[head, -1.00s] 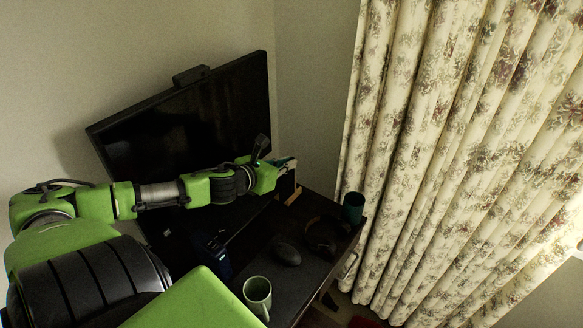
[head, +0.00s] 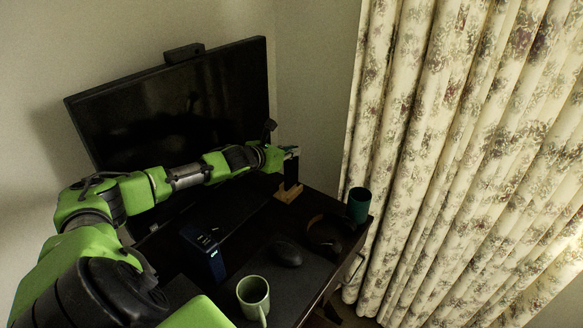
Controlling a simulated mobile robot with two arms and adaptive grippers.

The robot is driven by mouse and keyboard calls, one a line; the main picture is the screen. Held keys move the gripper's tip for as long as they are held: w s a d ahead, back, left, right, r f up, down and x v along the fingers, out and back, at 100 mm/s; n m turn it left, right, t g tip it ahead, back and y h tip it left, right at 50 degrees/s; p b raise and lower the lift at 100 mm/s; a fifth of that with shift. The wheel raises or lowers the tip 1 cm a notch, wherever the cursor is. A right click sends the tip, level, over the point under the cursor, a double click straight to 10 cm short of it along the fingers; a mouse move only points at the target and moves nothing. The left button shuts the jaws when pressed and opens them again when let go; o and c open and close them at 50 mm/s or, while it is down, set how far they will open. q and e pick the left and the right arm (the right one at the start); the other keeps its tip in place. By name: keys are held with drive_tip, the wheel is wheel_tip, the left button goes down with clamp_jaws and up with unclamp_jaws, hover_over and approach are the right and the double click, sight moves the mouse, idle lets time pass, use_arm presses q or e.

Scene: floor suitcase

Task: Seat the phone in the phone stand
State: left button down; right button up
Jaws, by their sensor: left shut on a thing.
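The phone (head: 291,170) is a dark, thin, upright slab at the back right of the desk. The phone stand (head: 288,193) is a small light-wood piece on the desk, directly below the phone in the picture. My left gripper (head: 291,152) reaches in from the left and is shut on the upper part of the phone. The phone's lower end appears at the stand; I cannot tell whether it rests in it or is just above or behind it. The fingertips are small and partly hidden. My right gripper is not in view.
A dark monitor (head: 185,108) stands behind my arm. A teal cup (head: 358,205), headphones (head: 325,233), a black mouse (head: 287,252), a pale green mug (head: 253,295) and a dark blue box-like object (head: 206,250) are on the desk. Floral curtains (head: 460,150) hang to the right.

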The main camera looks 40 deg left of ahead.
sight(292, 160)
use_arm(q)
drive_tip(key=f+b, duration=0.3)
drive_tip(key=w+f+b, duration=0.1)
drive_tip(key=f, duration=0.1)
drive_tip(key=shift+w+a, duration=0.1)
drive_tip(key=shift+a, duration=0.3)
drive_tip(key=shift+r, duration=0.2)
drive_tip(key=c, duration=2.2)
unclamp_jaws()
drive_tip(key=shift+f, duration=0.15)
drive_tip(key=shift+o, duration=0.2)
